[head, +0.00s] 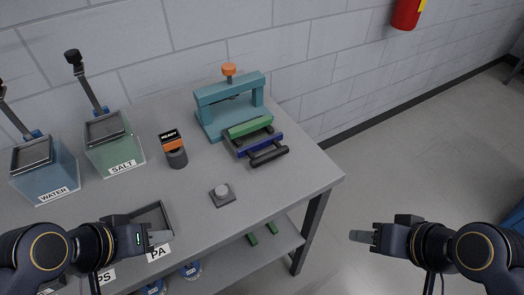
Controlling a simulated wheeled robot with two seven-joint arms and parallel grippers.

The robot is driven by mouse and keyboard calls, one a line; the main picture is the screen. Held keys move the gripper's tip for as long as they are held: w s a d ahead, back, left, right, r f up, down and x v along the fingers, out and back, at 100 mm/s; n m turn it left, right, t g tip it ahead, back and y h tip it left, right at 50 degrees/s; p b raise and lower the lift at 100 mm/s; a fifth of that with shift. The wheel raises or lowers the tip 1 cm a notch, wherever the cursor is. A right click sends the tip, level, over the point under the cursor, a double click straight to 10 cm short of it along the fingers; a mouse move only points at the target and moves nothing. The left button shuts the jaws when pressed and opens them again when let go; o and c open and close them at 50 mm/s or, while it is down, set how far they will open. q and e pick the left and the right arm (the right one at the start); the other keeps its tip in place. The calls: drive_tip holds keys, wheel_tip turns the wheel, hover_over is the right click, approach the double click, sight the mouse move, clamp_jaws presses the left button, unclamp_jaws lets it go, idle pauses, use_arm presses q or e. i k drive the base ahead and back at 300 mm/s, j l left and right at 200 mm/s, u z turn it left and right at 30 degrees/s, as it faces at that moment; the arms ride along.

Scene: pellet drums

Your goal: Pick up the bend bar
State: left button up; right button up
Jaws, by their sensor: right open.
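A teal press frame (233,103) with an orange knob stands on the grey table. In front of it sit a green bar (250,126), a blue bar (262,145) and a dark round bar or handle (269,156), close together. I cannot tell which of these is the bend bar. My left gripper (168,238) is over the front left of the table, by the tray marked PA; its jaws are seen edge-on. My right gripper (356,237) is open and empty, right of the table, apart from the bars.
Tanks marked WATER (47,168) and SALT (112,147) stand at the back left. A READY device (176,153) and a grey button box (222,194) are mid-table. A dark tray (154,214) is at the front. Green pieces (252,239) lie on the lower shelf. Floor right is clear.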

sight(247, 128)
drive_tip(key=i+j+u, duration=0.2)
drive_tip(key=u, duration=0.25)
drive_tip(key=i+j+u, duration=0.1)
drive_tip(key=u, duration=0.3)
drive_tip(key=i, duration=0.1)
